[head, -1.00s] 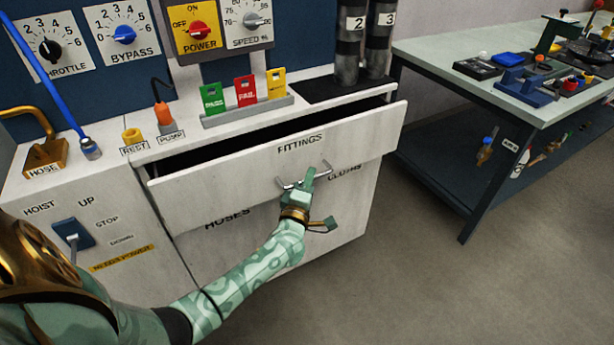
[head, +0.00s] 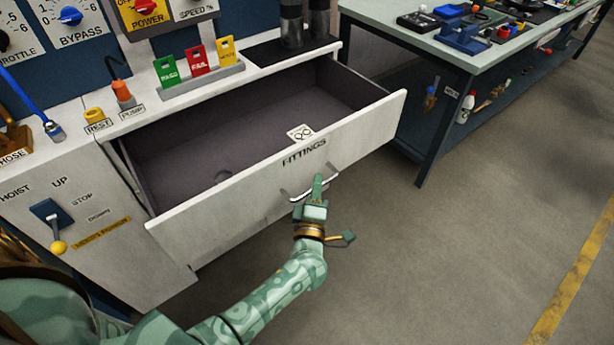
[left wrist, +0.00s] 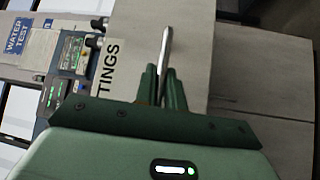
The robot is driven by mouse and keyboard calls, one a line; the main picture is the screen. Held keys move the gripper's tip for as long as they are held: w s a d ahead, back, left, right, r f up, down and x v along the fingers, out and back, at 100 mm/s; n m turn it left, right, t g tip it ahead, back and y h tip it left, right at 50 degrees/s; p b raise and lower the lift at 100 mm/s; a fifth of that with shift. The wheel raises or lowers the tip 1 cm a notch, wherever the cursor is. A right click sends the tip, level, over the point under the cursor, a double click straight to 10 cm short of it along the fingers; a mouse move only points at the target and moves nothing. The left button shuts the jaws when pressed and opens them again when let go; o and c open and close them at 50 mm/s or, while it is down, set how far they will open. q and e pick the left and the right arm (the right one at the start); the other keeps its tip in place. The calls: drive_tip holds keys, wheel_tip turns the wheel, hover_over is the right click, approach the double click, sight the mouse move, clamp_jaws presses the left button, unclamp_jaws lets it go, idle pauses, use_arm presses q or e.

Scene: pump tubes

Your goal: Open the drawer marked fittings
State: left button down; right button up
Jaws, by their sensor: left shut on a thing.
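The drawer marked FITTINGS (head: 235,200) stands pulled well out of the white cabinet. Its grey inside shows, with a small white card (head: 300,132) lying near the front wall. My left gripper (head: 317,189) is shut on the drawer's metal bar handle (head: 293,197) at the drawer's front. In the left wrist view the fingers (left wrist: 162,88) close around the handle bar (left wrist: 165,55), beside the letters TINGS on the drawer front. My right gripper is in no view.
On the cabinet top are a rack with PASS, FAIL and yellow tags (head: 200,62), an orange plug (head: 123,92) and dark cylinders (head: 292,28). The hoist lever (head: 57,240) is at left. A workbench (head: 430,45) stands at back right. The floor (head: 460,230) at right is clear.

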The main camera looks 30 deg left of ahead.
use_arm(q)
drive_tip(key=shift+s+d+f, duration=0.1)
drive_tip(key=shift+s+d, duration=0.05)
drive_tip(key=shift+d, duration=0.15)
drive_tip(key=c, duration=1.5)
unclamp_jaws()
